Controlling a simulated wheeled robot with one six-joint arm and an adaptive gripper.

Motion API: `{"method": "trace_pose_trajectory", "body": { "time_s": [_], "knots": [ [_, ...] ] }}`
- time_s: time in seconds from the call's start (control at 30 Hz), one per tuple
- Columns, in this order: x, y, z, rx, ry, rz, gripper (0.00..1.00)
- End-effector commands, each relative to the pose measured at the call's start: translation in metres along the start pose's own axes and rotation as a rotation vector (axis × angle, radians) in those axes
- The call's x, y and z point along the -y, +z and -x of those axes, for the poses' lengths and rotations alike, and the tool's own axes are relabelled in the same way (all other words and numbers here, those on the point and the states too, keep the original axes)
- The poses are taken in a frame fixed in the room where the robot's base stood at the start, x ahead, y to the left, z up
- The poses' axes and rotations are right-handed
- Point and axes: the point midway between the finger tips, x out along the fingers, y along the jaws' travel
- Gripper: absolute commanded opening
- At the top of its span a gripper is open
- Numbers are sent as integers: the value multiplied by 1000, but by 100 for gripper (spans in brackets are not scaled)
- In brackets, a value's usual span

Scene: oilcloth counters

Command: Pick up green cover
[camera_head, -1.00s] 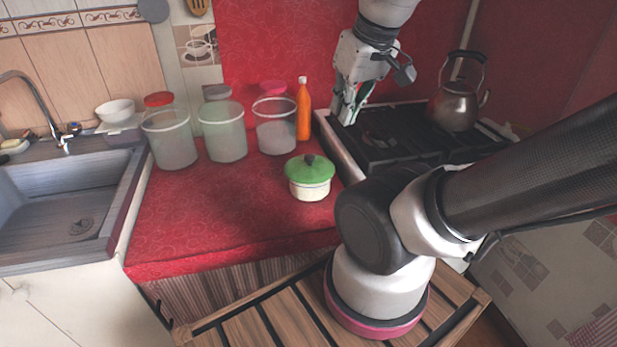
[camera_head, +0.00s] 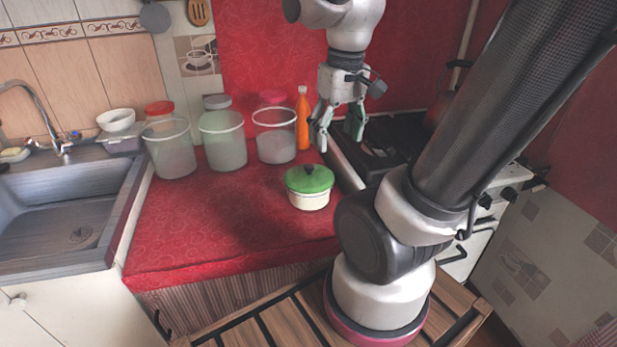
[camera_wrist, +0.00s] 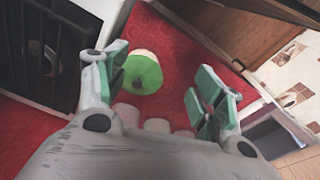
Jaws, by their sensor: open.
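The green cover (camera_head: 309,179) with a dark knob lies on a small cream pot (camera_head: 309,200) on the red counter. In the wrist view the green cover (camera_wrist: 140,73) shows from above, between the fingers but nearer the left one, with part of the cream pot beside it. My gripper (camera_head: 338,142) is open and empty. In the head view it hangs above and behind the pot, near the stove's left edge, apart from the cover. The wrist view shows both fingers of my gripper (camera_wrist: 163,98) spread wide.
Several clear containers stand behind the pot, one being a front jar (camera_head: 275,142). An orange bottle (camera_head: 303,118) stands close to my gripper. The black stove (camera_head: 385,150) is at right, the sink (camera_head: 70,215) at left. The counter (camera_head: 215,215) left of the pot is clear.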

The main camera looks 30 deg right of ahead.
Motion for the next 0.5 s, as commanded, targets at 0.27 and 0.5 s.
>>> {"method": "trace_pose_trajectory", "body": {
  "time_s": [0.27, 0.5],
  "knots": [
    [-18, -70, -79, 185, -53, 469, 93],
    [-28, -128, -120, 144, -101, 1138, 93]
  ]
}}
